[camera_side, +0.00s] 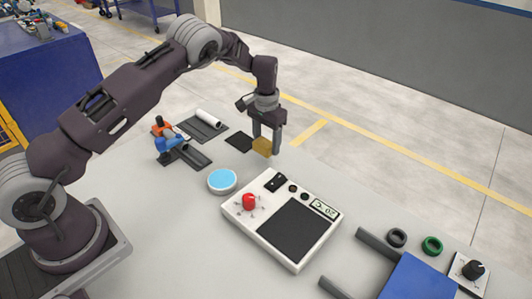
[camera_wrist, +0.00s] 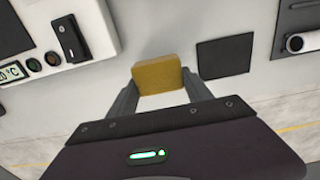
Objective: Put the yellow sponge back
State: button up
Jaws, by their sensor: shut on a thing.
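The yellow sponge (camera_side: 262,147) is a small yellow-brown block between the fingertips of my gripper (camera_side: 266,136). My gripper is shut on it. In the wrist view the sponge (camera_wrist: 158,76) sits between the two fingers of my gripper (camera_wrist: 157,92). A flat black square pad (camera_side: 239,142) lies on the table just left of the sponge in the side view. In the wrist view the black pad (camera_wrist: 225,57) is empty and lies just right of the sponge. Whether the sponge touches the table is hard to tell.
A white device (camera_side: 282,217) with a red knob, dark plate and display stands in front of my gripper. A blue round disc (camera_side: 222,180) lies left of it. A white pipe (camera_side: 208,118) rests on a dark tray, near orange and blue clamps (camera_side: 168,138). Green and black rings (camera_side: 432,246) lie right.

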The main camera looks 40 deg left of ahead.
aim_at(266, 141)
jog(key=shift+f, duration=1.85)
jog(key=shift+f, duration=0.1)
jog(key=o, duration=1.2)
notch_tip(266, 141, up, 12)
jog(key=shift+r, duration=0.2)
